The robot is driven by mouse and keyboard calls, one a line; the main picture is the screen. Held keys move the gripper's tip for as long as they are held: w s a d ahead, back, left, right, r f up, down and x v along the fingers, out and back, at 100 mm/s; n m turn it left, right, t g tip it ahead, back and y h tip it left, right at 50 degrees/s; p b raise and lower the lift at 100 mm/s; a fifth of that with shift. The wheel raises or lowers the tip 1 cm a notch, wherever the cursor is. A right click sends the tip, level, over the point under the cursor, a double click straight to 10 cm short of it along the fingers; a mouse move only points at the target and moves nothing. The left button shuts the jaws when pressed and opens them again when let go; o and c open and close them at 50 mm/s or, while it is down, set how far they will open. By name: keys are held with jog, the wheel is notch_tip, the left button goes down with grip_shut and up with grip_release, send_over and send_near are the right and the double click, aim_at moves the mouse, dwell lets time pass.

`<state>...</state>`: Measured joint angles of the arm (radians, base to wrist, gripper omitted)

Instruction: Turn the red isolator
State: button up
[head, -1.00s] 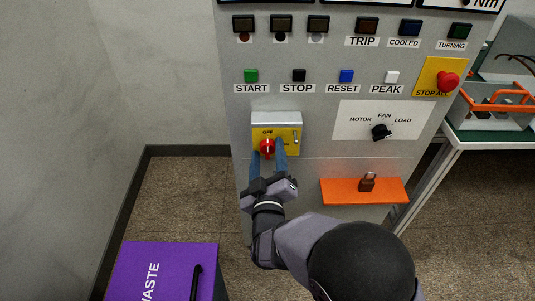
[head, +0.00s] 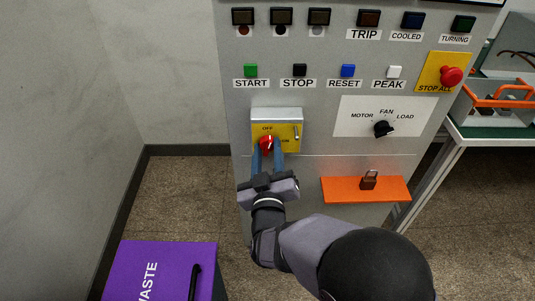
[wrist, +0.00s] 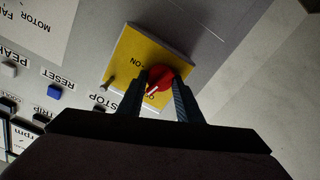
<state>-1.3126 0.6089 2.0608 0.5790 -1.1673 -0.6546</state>
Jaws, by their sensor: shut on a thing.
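The red isolator (head: 266,144) is a round red knob with a white mark, on a yellow plate (head: 292,148) labelled OFF and ON. The plate is on the front of a grey box on the cabinet. My gripper (head: 267,151) reaches up from below, with its two blue-grey fingers shut on the knob's left and right sides. In the wrist view the red knob (wrist: 163,74) sits between the fingertips. Its white mark points near the OFF label, which is partly hidden there.
A black rotary switch (head: 383,128) and a padlock (head: 368,180) on an orange shelf (head: 340,190) are to the right. A purple waste bin (head: 135,270) stands at lower left.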

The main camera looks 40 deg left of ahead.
jog(key=m+b, duration=0.1)
jog(key=m, duration=0.1)
jog(key=m+b, duration=0.2)
jog(key=shift+f+m, duration=0.2)
jog(key=shift+m, duration=0.1)
jog(key=m+b, duration=0.3)
jog(key=shift+m, duration=0.4)
jog(key=m+b, duration=0.4)
jog(key=shift+r+m+b, duration=0.1)
jog(key=shift+m+b, duration=1)
jog(key=shift+m, duration=0.2)
jog(key=o, duration=1)
jog(key=shift+o, duration=0.2)
jog(key=shift+s+d+r, duration=0.1)
jog(key=shift+d, duration=0.05)
jog(key=v, duration=0.7)
jog(key=shift+p, duration=0.3)
